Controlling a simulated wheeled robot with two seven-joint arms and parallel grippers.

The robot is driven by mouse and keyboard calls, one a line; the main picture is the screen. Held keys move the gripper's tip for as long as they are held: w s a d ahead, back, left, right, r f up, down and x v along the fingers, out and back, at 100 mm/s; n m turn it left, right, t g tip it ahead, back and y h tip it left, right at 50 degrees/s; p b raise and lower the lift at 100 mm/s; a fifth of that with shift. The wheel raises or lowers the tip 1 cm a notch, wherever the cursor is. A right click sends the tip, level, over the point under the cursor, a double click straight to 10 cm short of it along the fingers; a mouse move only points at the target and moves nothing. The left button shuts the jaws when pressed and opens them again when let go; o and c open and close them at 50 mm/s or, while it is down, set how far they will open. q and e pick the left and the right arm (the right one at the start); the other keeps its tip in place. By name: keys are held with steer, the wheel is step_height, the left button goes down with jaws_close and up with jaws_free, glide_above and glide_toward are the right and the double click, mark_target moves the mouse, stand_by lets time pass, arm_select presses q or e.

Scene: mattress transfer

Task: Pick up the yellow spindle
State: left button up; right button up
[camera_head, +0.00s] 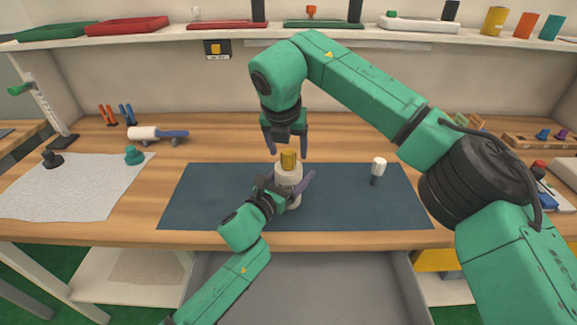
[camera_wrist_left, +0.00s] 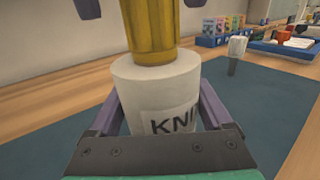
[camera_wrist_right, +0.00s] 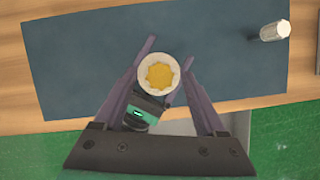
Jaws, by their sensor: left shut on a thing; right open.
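The yellow spindle (camera_head: 289,160) is a ribbed yellow piece standing upright on top of a white labelled cylinder (camera_head: 288,177). Both show close up in the left wrist view, the spindle (camera_wrist_left: 151,28) above the white cylinder (camera_wrist_left: 158,88). My left gripper (camera_head: 291,187) is shut on the white cylinder, with a finger on each side. My right gripper (camera_head: 286,150) points down above the spindle and is open. In the right wrist view the spindle (camera_wrist_right: 160,76) lies between the spread fingers, seen from above, with no clear contact.
A blue-grey mat (camera_head: 222,190) lies under the cylinder. A white-topped peg (camera_head: 378,167) stands on the mat to the right. A white and blue tool (camera_head: 155,134) and a pale cloth (camera_head: 70,190) lie to the left. A shelf (camera_head: 210,40) runs along the back.

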jaws_close()
steer(key=shift+r, duration=0.1)
stand_by(1.2)
